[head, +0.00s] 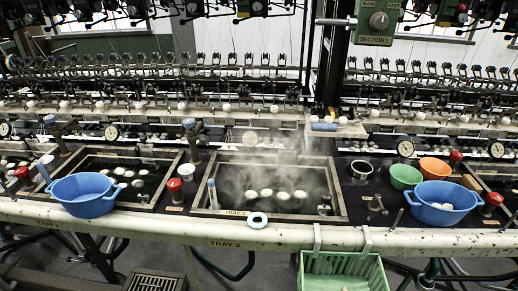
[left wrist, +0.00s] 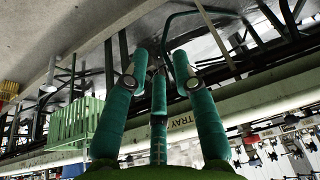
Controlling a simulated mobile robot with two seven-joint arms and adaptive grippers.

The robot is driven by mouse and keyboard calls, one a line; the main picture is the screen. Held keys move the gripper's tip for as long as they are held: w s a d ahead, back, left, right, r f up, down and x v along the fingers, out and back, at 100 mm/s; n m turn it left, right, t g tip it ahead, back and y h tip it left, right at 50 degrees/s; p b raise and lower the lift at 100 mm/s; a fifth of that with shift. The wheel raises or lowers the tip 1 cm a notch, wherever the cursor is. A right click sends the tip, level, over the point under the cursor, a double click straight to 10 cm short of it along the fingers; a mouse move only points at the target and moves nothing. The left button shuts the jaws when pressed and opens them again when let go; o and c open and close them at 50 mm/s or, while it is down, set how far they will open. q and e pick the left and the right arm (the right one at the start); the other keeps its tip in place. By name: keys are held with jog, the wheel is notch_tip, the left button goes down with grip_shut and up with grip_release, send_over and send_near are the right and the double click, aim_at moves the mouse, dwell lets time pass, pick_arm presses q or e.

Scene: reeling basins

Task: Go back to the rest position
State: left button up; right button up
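My left gripper (left wrist: 160,60) shows in the left wrist view with green-sleeved fingers. The fingertips are apart and nothing is between them. It is below the front rail of the reeling bench, clear of the basins. Neither gripper shows in the head view, and my right gripper is in no view. The middle basin (head: 338,191) steams and holds several white cocoons (head: 283,195) afloat in dark water.
A blue bowl (head: 84,207) stands at the left; another blue bowl (head: 444,217), a green bowl (head: 405,177) and an orange bowl (head: 434,168) stand right. A green basket (head: 342,262) hangs from the front rail (head: 180,227), also in the left wrist view (left wrist: 75,122).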

pick_arm(q)
jog(key=s+f+g, duration=0.1)
jog(key=s, duration=0.4)
notch_tip(320, 180, down, 25)
jog(key=s+m+g, duration=0.1)
jog(key=s, duration=0.2)
jog(key=s+a+f+g, duration=0.1)
jog(key=s+a+f, duration=0.1)
jog(key=s+f, duration=1)
jog(key=shift+s+f, duration=0.15)
jog(key=shift+s, duration=1.05)
